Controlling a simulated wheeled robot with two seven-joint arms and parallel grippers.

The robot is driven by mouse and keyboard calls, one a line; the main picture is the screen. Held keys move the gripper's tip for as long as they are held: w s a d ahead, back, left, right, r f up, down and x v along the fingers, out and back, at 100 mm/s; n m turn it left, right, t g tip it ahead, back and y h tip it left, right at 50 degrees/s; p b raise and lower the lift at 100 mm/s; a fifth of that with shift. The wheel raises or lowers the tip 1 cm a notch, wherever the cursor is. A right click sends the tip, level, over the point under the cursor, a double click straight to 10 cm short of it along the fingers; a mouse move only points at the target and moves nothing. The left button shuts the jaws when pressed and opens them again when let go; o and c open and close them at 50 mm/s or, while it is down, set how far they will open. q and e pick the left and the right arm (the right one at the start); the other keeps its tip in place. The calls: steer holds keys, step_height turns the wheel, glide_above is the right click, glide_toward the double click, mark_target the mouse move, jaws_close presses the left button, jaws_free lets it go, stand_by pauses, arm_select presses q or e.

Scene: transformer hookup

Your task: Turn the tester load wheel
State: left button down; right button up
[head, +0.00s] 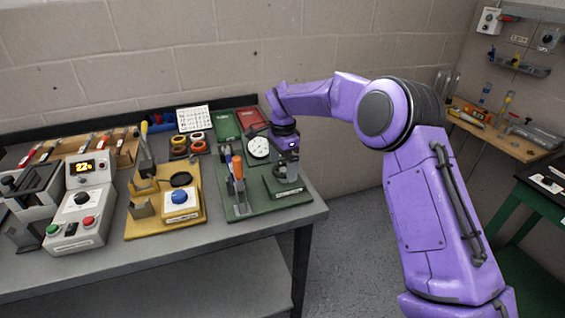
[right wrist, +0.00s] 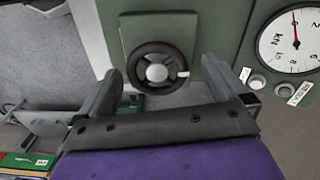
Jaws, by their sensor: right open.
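The load wheel (right wrist: 140,52) is a black ring with a grey hub and a white mark on its right side, on a green block. The tester's green base (head: 240,211) is at the right end of the bench, with a white dial gauge (head: 258,148) that also shows in the right wrist view (right wrist: 288,42). My right gripper (head: 287,168) is over the right part of the tester, pointing down. In the right wrist view its open fingers (right wrist: 161,68) stand on either side of the wheel, with visible gaps. In the head view the wheel is hard to make out. My left gripper is out of view.
An orange-handled clamp (head: 237,168) stands left of my right gripper on the tester base. A yellow fixture (head: 140,229) with a blue knob and a grey control box (head: 95,205) stand further left. Red (head: 250,117) and green trays lie behind. The bench's right edge is close.

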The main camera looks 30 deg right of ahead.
steer(key=shift+s+r, duration=0.15)
steer(key=shift+s, duration=0.15)
steer(key=shift+w, duration=0.15)
steer(key=c, duration=1)
steer(key=shift+c, duration=0.2)
steer(key=shift+m, duration=0.3)
